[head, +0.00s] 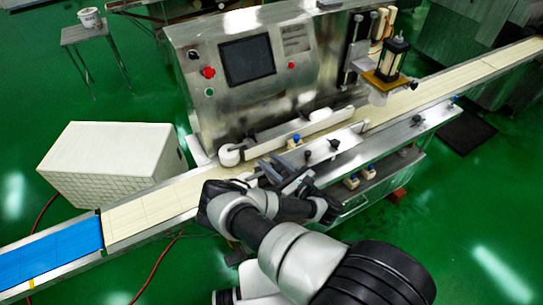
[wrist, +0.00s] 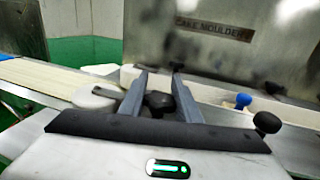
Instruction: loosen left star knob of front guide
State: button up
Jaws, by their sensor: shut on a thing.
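The front guide (head: 345,136) is a pale rail along the near side of the conveyor, below the steel machine. In the wrist view a dark star knob (wrist: 158,101) sits between the two grey fingers of my gripper (wrist: 158,82), which is shut on it. In the head view my gripper (head: 277,168) is at the left end of the guide, and its fingers and body hide most of the held knob. Another black knob (wrist: 266,122) stands to the right in the wrist view, apart from the fingers.
A blue knob (wrist: 242,101) stands close to the right of my gripper. The steel machine (head: 250,85) with its dark screen rises behind the conveyor belt (head: 150,212). A white box (head: 110,160) stands at left. Green floor is open at the front right.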

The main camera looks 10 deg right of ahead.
jog(key=shift+r, duration=0.1)
dwell(0.3)
jog(key=o, duration=1)
jog(key=shift+o, duration=0.2)
